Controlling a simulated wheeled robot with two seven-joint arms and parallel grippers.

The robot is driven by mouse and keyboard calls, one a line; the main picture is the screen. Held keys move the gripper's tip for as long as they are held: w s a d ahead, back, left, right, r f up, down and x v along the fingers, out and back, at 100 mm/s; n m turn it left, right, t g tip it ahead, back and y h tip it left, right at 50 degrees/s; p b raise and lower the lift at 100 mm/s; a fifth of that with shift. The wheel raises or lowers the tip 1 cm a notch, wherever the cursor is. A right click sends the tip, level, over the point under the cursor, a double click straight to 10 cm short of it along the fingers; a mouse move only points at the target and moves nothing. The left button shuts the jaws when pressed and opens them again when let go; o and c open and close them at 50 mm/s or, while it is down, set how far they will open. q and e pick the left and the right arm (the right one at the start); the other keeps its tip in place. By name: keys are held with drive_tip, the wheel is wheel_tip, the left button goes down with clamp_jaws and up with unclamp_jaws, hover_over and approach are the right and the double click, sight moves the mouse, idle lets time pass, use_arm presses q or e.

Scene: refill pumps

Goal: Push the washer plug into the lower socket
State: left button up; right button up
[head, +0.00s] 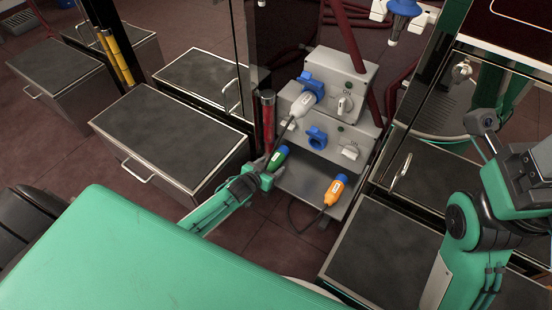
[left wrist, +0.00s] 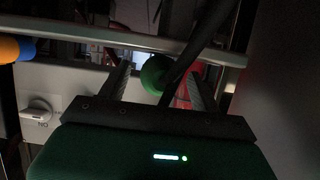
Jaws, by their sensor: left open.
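In the head view the lower blue socket (head: 317,138) on the grey panel shows no plug in it. A green plug (head: 278,158) is at the tip of my left gripper (head: 268,175), left of and below that socket. In the left wrist view the green plug (left wrist: 155,75) shows between the spread fingers of my left gripper (left wrist: 155,90), with a dark cable beside it. An orange plug (head: 335,190) with a blue end lies on the shelf; it also shows in the left wrist view (left wrist: 10,49). The plug labels are too small to read. My right gripper's fingers are not seen.
A whitish plug (head: 299,105) sits at the upper blue socket (head: 312,86). Knobs (head: 345,106) stand right of the sockets. A red cylinder (head: 268,115) stands left of the panel. Low dark-topped cabinets (head: 175,135) fill the left. Another blue connector (head: 405,8) hangs above.

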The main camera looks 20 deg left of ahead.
use_arm(q)
drive_tip(key=shift+c, duration=0.5)
drive_tip(key=c, duration=1.2)
drive_tip(key=shift+s+a+r+p, duration=0.1)
drive_tip(key=shift+s+a+p, duration=0.05)
drive_tip(key=shift+s+p, duration=0.8)
drive_tip(key=shift+s+a+p, duration=0.15)
drive_tip(key=shift+s+p, duration=0.35)
drive_tip(key=shift+s, duration=0.5)
drive_tip(key=shift+s+a+p, duration=0.1)
drive_tip(key=shift+s+p, duration=0.35)
drive_tip(key=shift+s, duration=0.55)
drive_tip(key=shift+r+p, duration=1.5)
drive_tip(key=shift+p, duration=0.05)
